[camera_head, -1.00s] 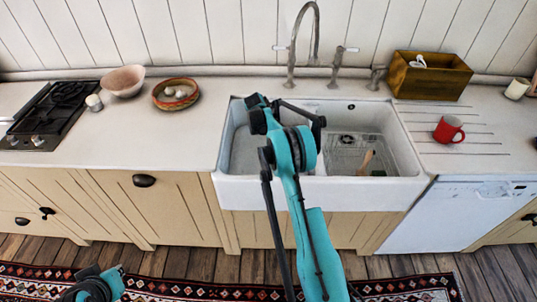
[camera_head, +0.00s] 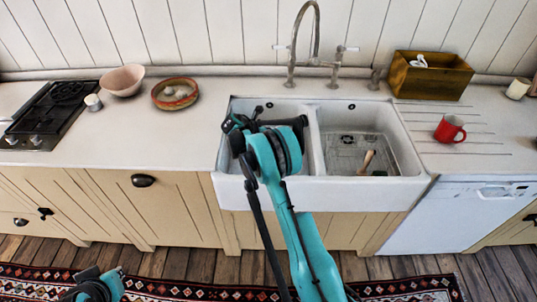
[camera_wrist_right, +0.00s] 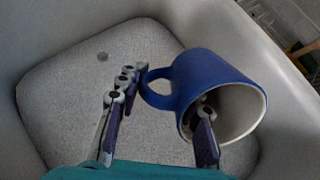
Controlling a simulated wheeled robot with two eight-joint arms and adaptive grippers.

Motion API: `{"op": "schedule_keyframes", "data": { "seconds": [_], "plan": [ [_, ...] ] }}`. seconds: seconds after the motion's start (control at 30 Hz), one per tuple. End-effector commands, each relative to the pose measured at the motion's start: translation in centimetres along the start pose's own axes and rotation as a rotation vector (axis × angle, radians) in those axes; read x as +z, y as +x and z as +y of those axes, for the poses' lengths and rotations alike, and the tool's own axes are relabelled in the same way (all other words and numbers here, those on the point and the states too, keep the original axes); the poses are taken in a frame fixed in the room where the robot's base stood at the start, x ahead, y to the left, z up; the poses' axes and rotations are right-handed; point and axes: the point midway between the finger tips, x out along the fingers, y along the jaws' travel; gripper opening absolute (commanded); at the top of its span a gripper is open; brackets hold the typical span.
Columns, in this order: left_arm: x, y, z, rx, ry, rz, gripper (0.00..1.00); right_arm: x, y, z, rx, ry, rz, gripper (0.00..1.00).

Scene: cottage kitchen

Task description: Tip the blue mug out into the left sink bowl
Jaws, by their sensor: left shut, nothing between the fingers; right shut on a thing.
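The blue mug (camera_wrist_right: 217,88) lies tilted in my right gripper (camera_wrist_right: 160,108), with its pale mouth toward the lower right of the right wrist view. One finger is inside the mouth and the other is outside near the handle. The left sink bowl (camera_head: 296,110) is under my right arm in the head view, and its pale floor (camera_wrist_right: 75,105) and round drain show below the mug. No liquid can be made out. The head view hides the mug and right fingers behind my arm. My left gripper (camera_head: 92,288) is shut and empty at the lower left.
The right sink bowl (camera_head: 405,150) holds a wire rack and a wooden-handled brush (camera_head: 368,160). The tap (camera_head: 316,45) stands behind the sink. A red mug (camera_head: 449,129) and a wooden box (camera_head: 430,75) are to the right. A patterned bowl (camera_head: 163,102) is to the left.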

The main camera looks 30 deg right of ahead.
Motion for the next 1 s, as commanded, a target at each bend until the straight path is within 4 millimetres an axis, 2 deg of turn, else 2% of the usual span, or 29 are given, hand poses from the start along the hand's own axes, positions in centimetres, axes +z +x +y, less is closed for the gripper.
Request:
{"op": "schedule_keyframes", "data": {
  "seconds": [1.0],
  "plan": [
    [0.49,0.68,0.0,0.0,0.0,0.0,0.0,0.64,-0.95,-0.06,0.0,0.008,-0.192,0.0]
  ]
}}
